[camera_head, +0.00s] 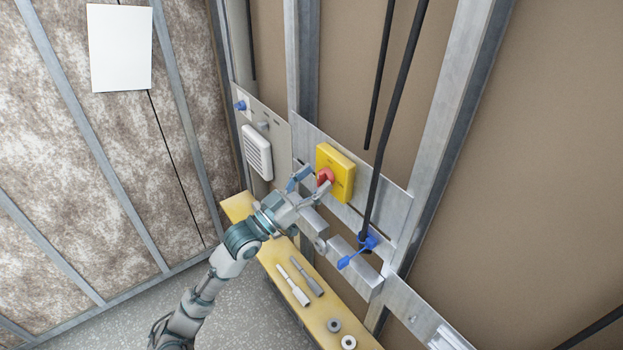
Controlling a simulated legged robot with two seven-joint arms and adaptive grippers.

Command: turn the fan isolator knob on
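The fan isolator is a yellow box (341,165) on a metal plate between wall studs. Its red knob (325,176) sits on the box's lower left part. My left gripper (317,177) reaches up from the lower left. Its two fingers are spread, with the tips close to the red knob, one above left and one below. I cannot tell whether either finger touches the knob. The gripper partly overlaps the knob's surroundings, and the knob's exact angle is too small to read. My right gripper is not in view.
A yellow shelf board (270,262) below holds tools (294,286) and rings (348,342). Black cables (393,120) hang just right of the box. A blue-handled valve (356,252) is below right. A white vent (257,152) is left. Open floor (120,325) lies lower left.

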